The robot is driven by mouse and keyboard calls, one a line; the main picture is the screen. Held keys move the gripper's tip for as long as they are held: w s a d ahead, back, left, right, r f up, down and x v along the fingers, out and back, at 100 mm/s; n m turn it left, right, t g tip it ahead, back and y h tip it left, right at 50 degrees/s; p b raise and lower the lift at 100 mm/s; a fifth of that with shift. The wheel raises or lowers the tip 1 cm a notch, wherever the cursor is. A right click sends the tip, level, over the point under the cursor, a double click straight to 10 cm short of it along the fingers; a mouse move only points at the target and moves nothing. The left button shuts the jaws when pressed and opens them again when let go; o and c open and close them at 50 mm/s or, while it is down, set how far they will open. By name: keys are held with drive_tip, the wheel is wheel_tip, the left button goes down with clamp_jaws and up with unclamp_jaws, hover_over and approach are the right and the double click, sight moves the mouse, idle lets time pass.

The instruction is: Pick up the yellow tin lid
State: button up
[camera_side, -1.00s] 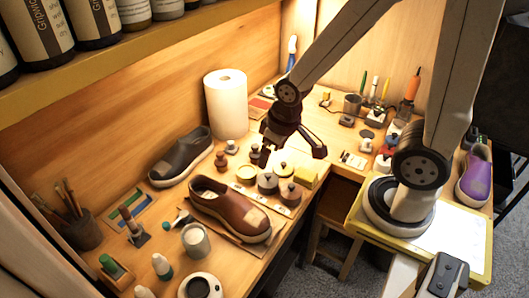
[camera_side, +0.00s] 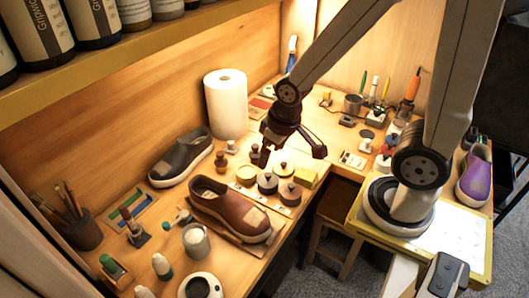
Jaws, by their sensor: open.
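A tin with a pale yellow lid and a small dark knob (camera_side: 283,168) stands among a group of small tins on the bench, behind the brown shoe. My gripper (camera_side: 289,156) is just above and behind it, pointing down. Its two dark fingers are spread wide, one on the left and one on the right, with nothing between them. From this angle I cannot tell how far above the lid the fingertips are.
An open-looking yellow tin (camera_side: 247,175), two dark-lidded tins (camera_side: 268,183) (camera_side: 290,194) and a yellow sponge (camera_side: 307,178) crowd the spot. The brown shoe (camera_side: 232,210) lies in front. A paper roll (camera_side: 226,103) stands behind on the left.

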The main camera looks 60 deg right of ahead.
drive_tip(key=c, duration=0.3)
drive_tip(key=m+g+y, duration=0.1)
drive_tip(key=m+g, duration=0.1)
drive_tip(key=m, duration=1.8)
hover_over(284, 163)
drive_tip(key=shift+d+f, duration=0.2)
drive_tip(key=shift+f, duration=3.75)
drive_tip(key=shift+d+f, duration=0.15)
drive_tip(key=shift+f, duration=3.8)
drive_tip(key=shift+w+a+f, duration=0.1)
drive_tip(key=shift+a+f, duration=0.05)
drive_tip(key=shift+f, duration=1.15)
drive_tip(key=shift+a+f, duration=0.1)
drive_tip(key=shift+f, duration=1.15)
